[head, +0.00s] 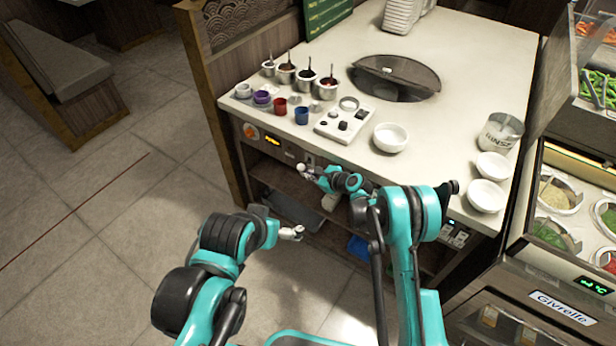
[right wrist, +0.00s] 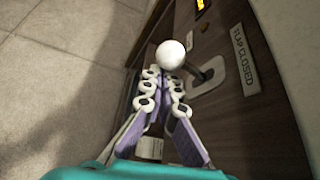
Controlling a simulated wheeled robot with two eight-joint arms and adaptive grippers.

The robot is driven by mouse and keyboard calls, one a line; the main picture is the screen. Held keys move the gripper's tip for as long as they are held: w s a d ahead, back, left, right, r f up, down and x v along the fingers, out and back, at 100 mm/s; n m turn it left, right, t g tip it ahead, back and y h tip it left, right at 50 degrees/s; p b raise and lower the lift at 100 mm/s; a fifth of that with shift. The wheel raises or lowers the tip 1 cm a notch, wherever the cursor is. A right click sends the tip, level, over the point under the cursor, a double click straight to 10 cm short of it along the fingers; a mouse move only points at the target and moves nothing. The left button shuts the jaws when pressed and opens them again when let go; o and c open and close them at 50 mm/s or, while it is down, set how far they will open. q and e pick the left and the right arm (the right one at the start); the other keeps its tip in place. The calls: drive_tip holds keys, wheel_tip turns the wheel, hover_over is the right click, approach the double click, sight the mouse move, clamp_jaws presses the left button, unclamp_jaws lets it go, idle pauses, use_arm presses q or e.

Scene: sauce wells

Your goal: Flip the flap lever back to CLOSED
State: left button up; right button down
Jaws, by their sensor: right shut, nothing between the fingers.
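The flap lever's white ball knob (right wrist: 172,53) is on a dark shaft (right wrist: 208,72) that comes out of a plate on the dark wood counter front. A "FLAP CLOSED" label (right wrist: 243,56) is on the panel to the right of the shaft. My right gripper (right wrist: 165,82) is shut and empty, its fingertips right at the knob; I cannot tell if they touch. In the head view the knob (head: 301,167) is a small pale ball beside my right gripper (head: 312,173). My left gripper (head: 298,232) hangs lower, away from the counter; its jaw opening is unclear.
A round dark opening with a tilted half-lid (head: 400,70) is in the pale countertop (head: 450,80). Sauce pots, coloured cups, a control box (head: 343,124) and a white bowl (head: 391,137) stand near its front edge. Open shelves lie below. The floor at left is clear.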

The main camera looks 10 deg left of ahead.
drive_tip(key=shift+r, duration=0.75)
drive_tip(key=shift+w+r, duration=0.1)
drive_tip(key=shift+r, duration=0.05)
drive_tip(key=v, duration=1.2)
drive_tip(key=shift+d, duration=0.1)
